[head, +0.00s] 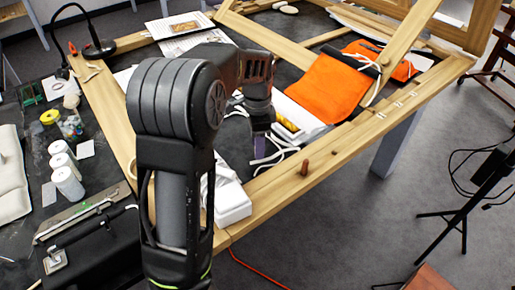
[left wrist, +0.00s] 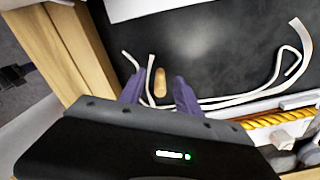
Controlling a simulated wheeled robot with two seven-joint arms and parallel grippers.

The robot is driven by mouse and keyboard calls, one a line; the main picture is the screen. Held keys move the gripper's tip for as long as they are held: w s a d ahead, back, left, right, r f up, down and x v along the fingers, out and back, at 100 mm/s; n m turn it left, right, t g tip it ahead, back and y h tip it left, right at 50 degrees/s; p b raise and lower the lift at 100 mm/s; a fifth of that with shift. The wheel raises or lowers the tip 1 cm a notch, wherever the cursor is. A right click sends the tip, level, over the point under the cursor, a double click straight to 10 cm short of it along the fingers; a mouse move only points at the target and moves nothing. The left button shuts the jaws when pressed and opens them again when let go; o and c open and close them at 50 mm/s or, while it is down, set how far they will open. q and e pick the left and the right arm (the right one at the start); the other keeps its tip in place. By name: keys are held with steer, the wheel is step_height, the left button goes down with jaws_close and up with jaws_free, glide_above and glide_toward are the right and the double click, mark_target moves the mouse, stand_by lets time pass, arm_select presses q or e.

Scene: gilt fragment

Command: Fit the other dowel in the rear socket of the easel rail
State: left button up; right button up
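The easel rail (head: 268,190) is the pale wooden beam along the table's near edge in the head view. A red-brown dowel (head: 304,169) stands upright in it. A small dark spot (head: 334,153) to its right looks like an empty socket. Another dowel (left wrist: 160,83), light tan, lies on the dark tabletop in the left wrist view; my gripper hides it in the head view. My left gripper (head: 260,145) points down behind the rail, its purple fingers open on either side of this dowel. Whether they touch it, I cannot tell. My right gripper is not in view.
White cords (left wrist: 240,98) curl on the tabletop close to the fingers. A white box (head: 233,203) sits by the rail, and an orange cloth (head: 333,85) lies to the right. White jars (head: 66,182) and a dark case (head: 95,245) are at left.

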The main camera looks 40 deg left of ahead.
arm_select(q)
jaws_close()
stand_by(0.5)
